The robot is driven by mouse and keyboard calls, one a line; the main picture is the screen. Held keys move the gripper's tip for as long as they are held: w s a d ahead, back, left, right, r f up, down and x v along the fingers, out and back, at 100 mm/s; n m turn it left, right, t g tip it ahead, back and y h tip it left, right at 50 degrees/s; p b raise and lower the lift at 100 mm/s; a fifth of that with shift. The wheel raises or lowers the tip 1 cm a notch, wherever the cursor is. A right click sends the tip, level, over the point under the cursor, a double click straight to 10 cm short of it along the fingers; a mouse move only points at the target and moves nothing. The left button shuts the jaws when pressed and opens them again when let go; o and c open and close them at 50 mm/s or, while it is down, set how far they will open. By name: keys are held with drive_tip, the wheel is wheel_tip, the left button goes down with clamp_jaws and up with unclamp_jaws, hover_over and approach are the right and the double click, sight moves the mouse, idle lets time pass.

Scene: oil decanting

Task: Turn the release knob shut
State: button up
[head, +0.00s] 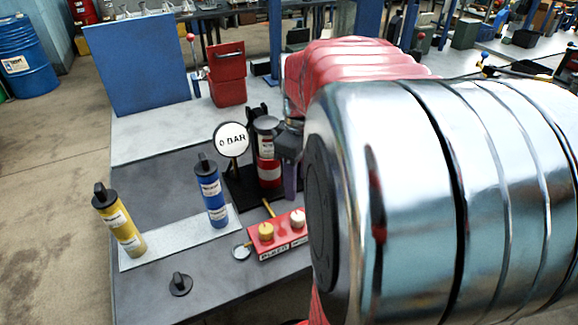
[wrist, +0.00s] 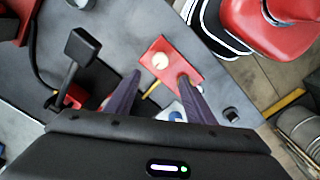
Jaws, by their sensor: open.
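A red block (head: 280,236) with a yellow knob (head: 266,231) and a pale cream knob (head: 298,217) sits on the table. The labels on its front are too small to read surely, so I cannot tell which knob is the release knob. In the wrist view the cream knob (wrist: 160,61) shows just beyond and between my fingertips, on the red block (wrist: 155,45). My gripper (wrist: 160,76) is open and empty. In the head view only part of my gripper (head: 290,185) shows, behind the block; my arm covers the right side.
A blue bottle (head: 211,192) and a yellow bottle (head: 119,220) stand on a pale plate (head: 165,245). A black knob-like piece (head: 180,284) lies at the front.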

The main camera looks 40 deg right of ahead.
wheel_tip(320, 180, up, 2)
drive_tip(key=shift+r, duration=0.1)
idle(0.7)
drive_tip(key=s+a+m+t, duration=0.1)
drive_tip(key=s+a+t, duration=0.1)
drive_tip(key=a, duration=0.9)
drive_tip(key=s+a+m+t, duration=0.1)
drive_tip(key=a+m+t, duration=0.1)
drive_tip(key=a, duration=1)
drive_tip(key=shift+s+a+r+m+t, duration=0.2)
drive_tip(key=shift+s+m+t, duration=0.15)
drive_tip(key=shift+t, duration=0.45)
